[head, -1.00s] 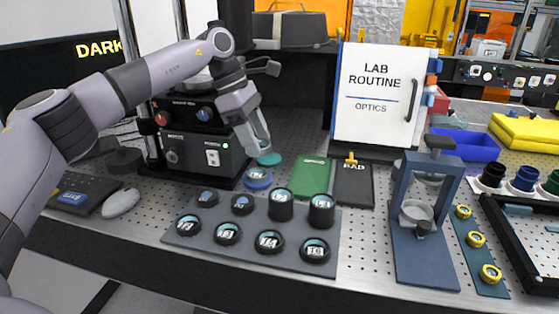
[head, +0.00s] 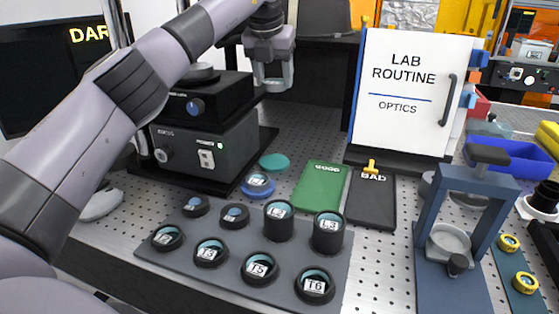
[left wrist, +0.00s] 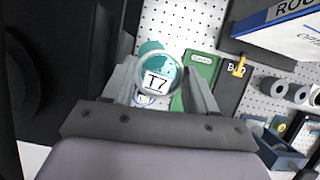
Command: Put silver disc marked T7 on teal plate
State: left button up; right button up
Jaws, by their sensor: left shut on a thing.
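The teal plate (head: 274,161) lies on the perforated bench, behind the blue plate, and looks bare. In the left wrist view the teal plate (left wrist: 150,46) shows partly behind the held disc. My right gripper is not in view.
The blue plate (head: 250,190) bears a labelled disc. A green GOOD mat (head: 318,187) and black BAD mat (head: 372,205) lie to the right. A grey rack (head: 215,277) with several labelled discs is in front. The instrument box (head: 190,150) stands left; a blue-grey stand (head: 425,235) stands right.

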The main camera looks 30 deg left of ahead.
pick_arm(q)
jog(key=shift+w+a+n, duration=0.3)
jog(key=shift+w+n, duration=0.15)
jog(key=shift+n, duration=0.25)
jog(key=shift+a+f+y, duration=0.1)
jog(key=shift+f+y, duration=0.2)
jog(key=b, duration=0.2)
send_over(275, 159)
jog(key=s, duration=0.2)
jog(key=f, duration=1.3)
jog(key=shift+w+d+f, duration=0.2)
jog(key=shift+d+f, duration=0.1)
jog(key=shift+f, duration=2.8)
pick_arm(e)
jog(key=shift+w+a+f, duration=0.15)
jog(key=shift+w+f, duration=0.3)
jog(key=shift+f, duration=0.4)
pick_arm(q)
jog(key=o, duration=0.7)
jog(key=shift+f, duration=0.15)
jog(key=shift+o, duration=0.5)
